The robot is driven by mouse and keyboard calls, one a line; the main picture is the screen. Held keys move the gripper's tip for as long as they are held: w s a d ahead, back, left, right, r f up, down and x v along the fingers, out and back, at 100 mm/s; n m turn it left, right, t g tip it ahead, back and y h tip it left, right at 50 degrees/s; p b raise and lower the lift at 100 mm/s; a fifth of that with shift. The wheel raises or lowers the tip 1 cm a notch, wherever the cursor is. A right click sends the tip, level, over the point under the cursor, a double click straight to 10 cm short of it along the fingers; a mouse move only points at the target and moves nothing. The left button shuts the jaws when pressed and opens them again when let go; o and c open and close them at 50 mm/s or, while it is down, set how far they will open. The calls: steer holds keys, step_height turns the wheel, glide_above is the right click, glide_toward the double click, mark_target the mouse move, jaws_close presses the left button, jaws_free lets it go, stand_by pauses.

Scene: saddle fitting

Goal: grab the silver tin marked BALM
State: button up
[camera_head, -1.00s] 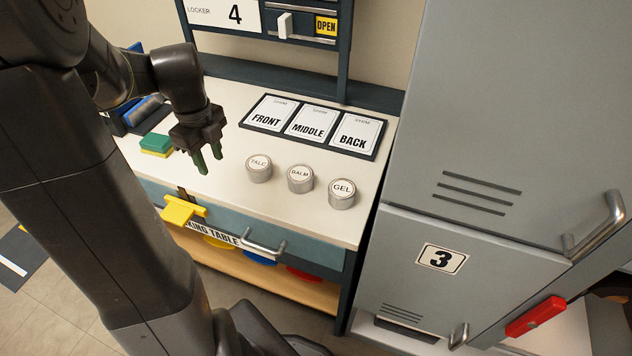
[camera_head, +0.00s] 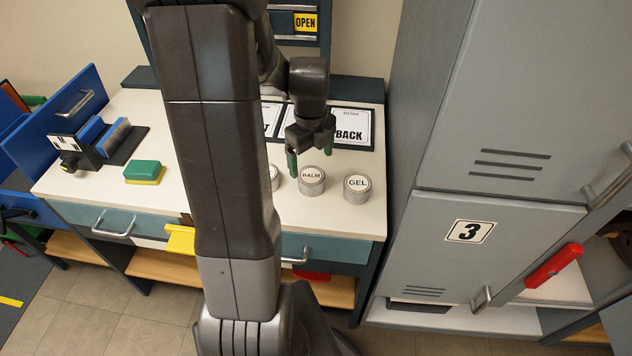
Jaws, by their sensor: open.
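The silver tin marked BALM (camera_head: 312,181) stands upright on the pale table top. The silver tin marked GEL (camera_head: 357,188) stands to its right. The third tin (camera_head: 274,178), at its left, is mostly hidden behind my arm. My gripper (camera_head: 311,164) points down with its dark green fingers open and empty. It appears over or just behind the BALM tin, with one finger at each side in the picture. I cannot tell how high above the tin the fingertips are.
The BACK card (camera_head: 352,127) lies behind the tins; the other cards are partly hidden by my arm. A green and yellow sponge (camera_head: 145,172) lies at left. A grey locker marked 3 (camera_head: 470,231) stands close at the table's right.

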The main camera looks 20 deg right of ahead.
mark_target(311, 175)
step_height(311, 175, down, 2)
steer(key=shift+s+f, duration=0.1)
steer(key=shift+w+f, duration=0.2)
steer(key=shift+f, duration=2.45)
steer(key=c, duration=1.2)
